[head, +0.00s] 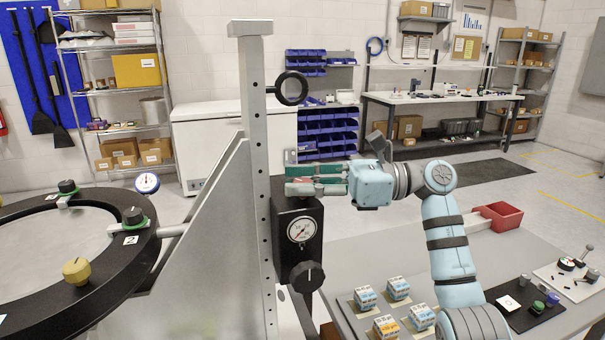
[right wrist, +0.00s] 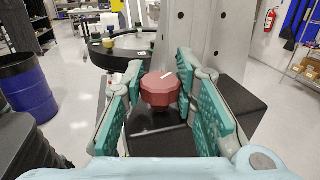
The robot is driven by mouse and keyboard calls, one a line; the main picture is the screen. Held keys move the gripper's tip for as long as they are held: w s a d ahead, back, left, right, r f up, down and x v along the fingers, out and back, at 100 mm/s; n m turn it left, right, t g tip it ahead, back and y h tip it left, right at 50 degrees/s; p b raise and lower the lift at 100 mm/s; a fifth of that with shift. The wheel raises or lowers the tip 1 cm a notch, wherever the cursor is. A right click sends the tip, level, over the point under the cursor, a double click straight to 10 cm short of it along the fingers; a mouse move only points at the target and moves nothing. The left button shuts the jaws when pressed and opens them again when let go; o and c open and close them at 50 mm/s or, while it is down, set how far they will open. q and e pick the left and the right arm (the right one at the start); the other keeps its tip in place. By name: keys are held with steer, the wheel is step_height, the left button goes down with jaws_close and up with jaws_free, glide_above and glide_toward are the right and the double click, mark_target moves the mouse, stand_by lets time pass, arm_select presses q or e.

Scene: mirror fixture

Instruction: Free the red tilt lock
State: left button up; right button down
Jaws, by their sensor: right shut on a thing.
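The red tilt lock (right wrist: 160,90) is a faceted red knob with a white line on its top, seen in the right wrist view. It sits on top of a black box (head: 290,258) fixed to the grey upright post (head: 255,100). My right gripper (head: 305,180) reaches in from the right over the box, and its green-padded fingers are shut on the red knob from both sides. In the head view the fingers hide most of the knob. The box carries a round pressure gauge (head: 302,229) and a black knob (head: 307,276) below it. My left gripper is out of view.
A black mirror ring (head: 140,238) with green, black and yellow knobs stands at the left. A black ring handle (head: 290,88) sticks out from the post above my gripper. The grey table (head: 380,258) at the right holds small boxes, a red bin (head: 502,216) and small knobs.

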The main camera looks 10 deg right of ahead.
steer(key=n+g, duration=0.1)
steer(key=g, duration=0.1)
steer(key=n+g+p, duration=0.1)
steer(key=g, duration=0.1)
steer(key=shift+r+n, duration=0.2)
steer(key=shift+n, duration=0.1)
steer(key=shift+f+n+g+p, duration=0.1)
steer(key=shift+n+g+p, duration=0.3)
steer(key=shift+g, duration=0.3)
steer(key=shift+f, duration=0.1)
steer(key=c, duration=1.2)
jaws_free()
steer(key=shift+c, duration=0.2)
step_height(320, 180, up, 10)
steer(key=shift+s+r, duration=0.1)
